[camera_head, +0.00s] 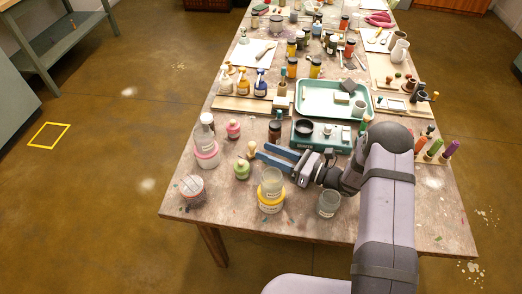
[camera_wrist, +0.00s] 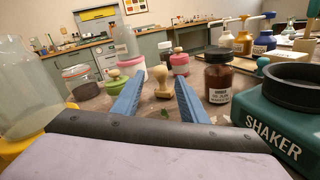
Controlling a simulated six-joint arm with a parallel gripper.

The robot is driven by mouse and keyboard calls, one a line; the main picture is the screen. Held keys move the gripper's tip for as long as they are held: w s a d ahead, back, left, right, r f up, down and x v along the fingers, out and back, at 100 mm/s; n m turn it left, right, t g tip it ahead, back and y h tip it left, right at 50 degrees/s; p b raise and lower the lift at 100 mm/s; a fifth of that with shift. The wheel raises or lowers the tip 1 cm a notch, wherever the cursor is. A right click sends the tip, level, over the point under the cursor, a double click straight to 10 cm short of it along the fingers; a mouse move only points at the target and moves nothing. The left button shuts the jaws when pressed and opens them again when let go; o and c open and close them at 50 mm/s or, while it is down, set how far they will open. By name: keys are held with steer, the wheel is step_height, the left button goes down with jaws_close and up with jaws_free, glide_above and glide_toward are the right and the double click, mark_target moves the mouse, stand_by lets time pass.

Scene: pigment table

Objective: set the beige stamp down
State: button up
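The beige stamp (camera_head: 252,149) stands upright on the table, just left of my fingertips in the head view. In the wrist view the stamp (camera_wrist: 162,83) shows between the two blue finger tips, with a rounded head and a wider base. My gripper (camera_head: 262,150) is low over the table, its blue fingers pointing left. In the wrist view my gripper (camera_wrist: 159,80) is open, with a gap on each side of the stamp. I see no finger touching the stamp.
A dark jar (camera_wrist: 218,77) is right of my fingers. A cup on a yellow-rimmed tub (camera_head: 272,203) is in front. The green shaker (camera_head: 312,138) sits behind my gripper.

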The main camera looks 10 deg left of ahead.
steer(key=shift+b+v, duration=0.3)
steer(key=shift+v, duration=1.5)
steer(key=shift+s+r, duration=0.15)
steer(key=shift+r, duration=0.35)
steer(key=s+d+r+n+g+h+p, duration=0.5)
steer(key=s+d+r+n+h+p, duration=0.15)
steer(key=r+h, duration=0.3)
steer(key=s+d+r+n+h+p, duration=0.1)
steer(key=s+d+n+h, duration=0.6)
steer(key=s+d+n, duration=0.4)
steer(key=shift+s+d+r+n+g+h+p, duration=0.3)
steer(key=shift+s+n, duration=2.3)
steer(key=shift+n, duration=1.45)
